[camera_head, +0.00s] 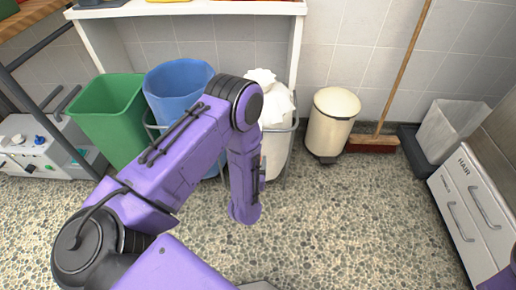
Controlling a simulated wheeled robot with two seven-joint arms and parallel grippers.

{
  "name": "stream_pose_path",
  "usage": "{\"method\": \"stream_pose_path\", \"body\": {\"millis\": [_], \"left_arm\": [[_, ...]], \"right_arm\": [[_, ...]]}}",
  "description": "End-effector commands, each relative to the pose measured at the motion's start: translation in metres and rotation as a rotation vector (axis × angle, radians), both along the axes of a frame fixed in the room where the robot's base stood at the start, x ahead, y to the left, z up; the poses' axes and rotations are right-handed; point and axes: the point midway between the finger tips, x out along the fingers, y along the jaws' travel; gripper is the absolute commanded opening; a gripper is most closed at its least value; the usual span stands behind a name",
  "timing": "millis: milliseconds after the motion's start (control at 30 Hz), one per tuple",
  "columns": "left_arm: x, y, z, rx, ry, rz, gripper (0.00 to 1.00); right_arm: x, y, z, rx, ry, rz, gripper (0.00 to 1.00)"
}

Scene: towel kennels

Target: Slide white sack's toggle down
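The white sack (277,108) stands behind my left forearm, with a bunched, crumpled top. Its body hangs within a grey metal frame (295,126), and my forearm covers its left part. I cannot make out a toggle on it. My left arm reaches in from the lower left, bends near the sack's top and points down in front of it. No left gripper fingers show. Only a small purple piece of my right arm shows at the right edge, and its gripper is outside the view.
A green bin (108,118) and a blue sack (178,88) stand left of the white sack. A cream pedal bin (332,122), a broom (374,143) and a white drawer unit (472,215) are to the right. The pebbled floor (350,220) between is clear.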

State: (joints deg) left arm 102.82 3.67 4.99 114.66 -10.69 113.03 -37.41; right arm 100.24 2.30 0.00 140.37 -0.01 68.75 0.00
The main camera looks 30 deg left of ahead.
Motion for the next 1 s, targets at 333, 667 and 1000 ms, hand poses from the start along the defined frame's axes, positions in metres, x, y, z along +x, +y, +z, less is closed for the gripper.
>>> {"method": "stream_pose_path", "body": {"millis": [333, 667, 1000], "left_arm": [[0.037, 0.009, -0.006, 0.088, -0.169, 0.06, 0.68], [0.094, 0.044, -0.007, 0.086, -0.169, 0.061, 0.68], [0.122, 0.061, -0.005, 0.086, -0.164, 0.057, 0.68]], "right_arm": [[0.0, 0.0, -0.044, 0.0, 0.0, 0.0, 0.43], [0.0, 0.0, -0.058, -0.001, -0.001, 0.0, 0.43], [0.0, 0.0, -0.063, 0.0, 0.0, 0.0, 0.43]]}}
